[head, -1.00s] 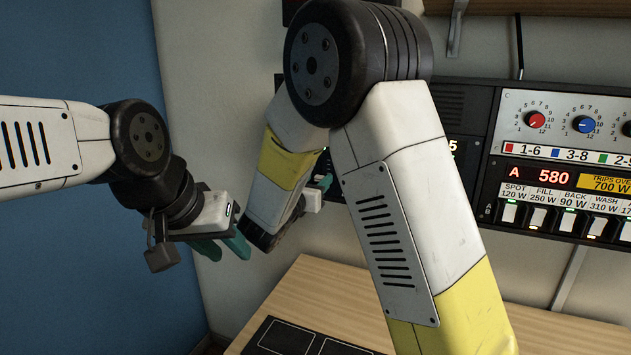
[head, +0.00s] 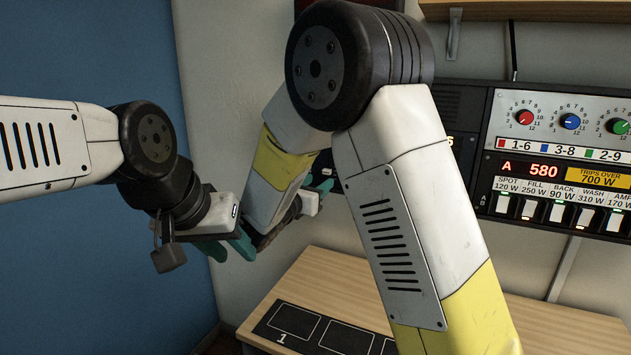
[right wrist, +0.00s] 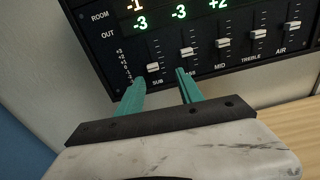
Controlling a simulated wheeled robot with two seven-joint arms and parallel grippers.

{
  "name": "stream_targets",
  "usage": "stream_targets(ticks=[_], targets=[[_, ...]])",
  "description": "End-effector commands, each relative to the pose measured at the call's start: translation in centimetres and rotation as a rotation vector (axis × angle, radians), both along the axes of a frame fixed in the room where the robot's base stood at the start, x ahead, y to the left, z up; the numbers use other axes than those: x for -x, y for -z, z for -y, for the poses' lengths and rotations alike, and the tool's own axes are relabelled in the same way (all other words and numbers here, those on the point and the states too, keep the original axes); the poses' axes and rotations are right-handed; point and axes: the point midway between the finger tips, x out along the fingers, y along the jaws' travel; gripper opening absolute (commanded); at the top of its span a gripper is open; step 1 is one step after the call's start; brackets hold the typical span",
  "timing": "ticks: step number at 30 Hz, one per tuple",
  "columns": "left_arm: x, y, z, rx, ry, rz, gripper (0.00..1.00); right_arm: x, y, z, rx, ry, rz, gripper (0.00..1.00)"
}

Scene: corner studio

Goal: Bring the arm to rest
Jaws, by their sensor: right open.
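My right arm (head: 410,220) crosses the middle of the head view, bent at a black joint. Its gripper is mostly hidden behind the arm links. In the right wrist view the right gripper (right wrist: 159,92) has its two teal fingers apart with nothing between them. The fingertips overlap the lower edge of a black slider panel (right wrist: 205,65), near the SUB slider and the one beside it; I cannot tell whether they touch. My left gripper (head: 228,249) hangs at the left in the head view, its teal fingers apart and empty, partly overlapped by the right arm's links.
A wall unit with knobs and switches (head: 550,145) reads A 580 at the right. A wooden desk (head: 560,325) with a black marked mat (head: 275,325) lies below. A wooden shelf (head: 530,9) is above. Blue wall (head: 80,270) and open space lie at the left.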

Motion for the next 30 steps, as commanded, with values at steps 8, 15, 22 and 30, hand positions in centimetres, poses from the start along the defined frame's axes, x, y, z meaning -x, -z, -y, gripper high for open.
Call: stream_targets(ticks=[8,15,22,30], targets=[[0.0,0.0,0.0,0.000,0.000,0.000,0.36,6.8,1.0,15.6,-0.574,0.462,-0.077,0.44],[0.0,0.0,0.0,0.000,0.000,0.000,0.36,18.3,3.7,21.7,-1.299,0.939,-0.038,0.44],[0.0,0.0,0.0,0.000,0.000,0.000,0.36,26.1,3.0,19.4,-1.999,1.287,0.123,0.44],[0.0,0.0,0.0,0.000,0.000,0.000,0.36,28.8,0.0,16.0,-2.513,1.452,0.286,0.44]])
